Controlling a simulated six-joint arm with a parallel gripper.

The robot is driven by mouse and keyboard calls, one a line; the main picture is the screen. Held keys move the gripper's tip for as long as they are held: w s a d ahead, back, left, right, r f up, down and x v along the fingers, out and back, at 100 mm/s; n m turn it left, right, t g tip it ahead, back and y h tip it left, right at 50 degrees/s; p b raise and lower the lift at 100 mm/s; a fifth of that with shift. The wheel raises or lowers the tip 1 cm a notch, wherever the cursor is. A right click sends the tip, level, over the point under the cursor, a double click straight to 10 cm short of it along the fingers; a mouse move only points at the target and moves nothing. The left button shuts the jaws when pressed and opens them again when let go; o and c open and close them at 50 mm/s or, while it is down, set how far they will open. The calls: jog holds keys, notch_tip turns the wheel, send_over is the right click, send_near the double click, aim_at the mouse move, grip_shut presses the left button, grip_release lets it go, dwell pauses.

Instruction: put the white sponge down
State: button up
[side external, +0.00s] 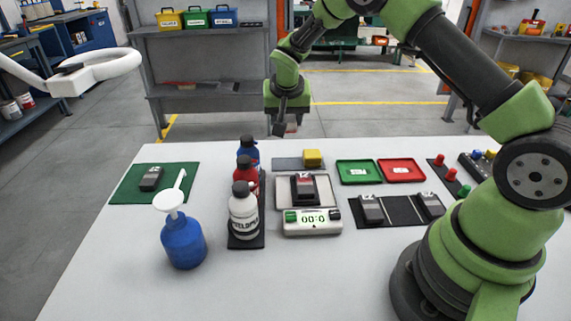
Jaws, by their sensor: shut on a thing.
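The left part of that mat is bare.
Blue, red and white bottles (243,212) stand in a row near the mat. A blue pump bottle (183,241) stands at the left front. A scale (312,222), green tray (358,181) and red tray (423,175) are right.

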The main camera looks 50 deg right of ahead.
aim_at(284, 159)
jog(key=shift+w+f, duration=0.15)
jog(key=shift+w, duration=0.15)
notch_tip(284, 159, down, 10)
jog(key=shift+w+r, duration=0.1)
jog(key=shift+r, duration=0.05)
jog(key=shift+f, duration=0.55)
jog(key=o, duration=0.6)
jog(key=shift+d, duration=0.1)
jog(key=shift+c, duration=0.2)
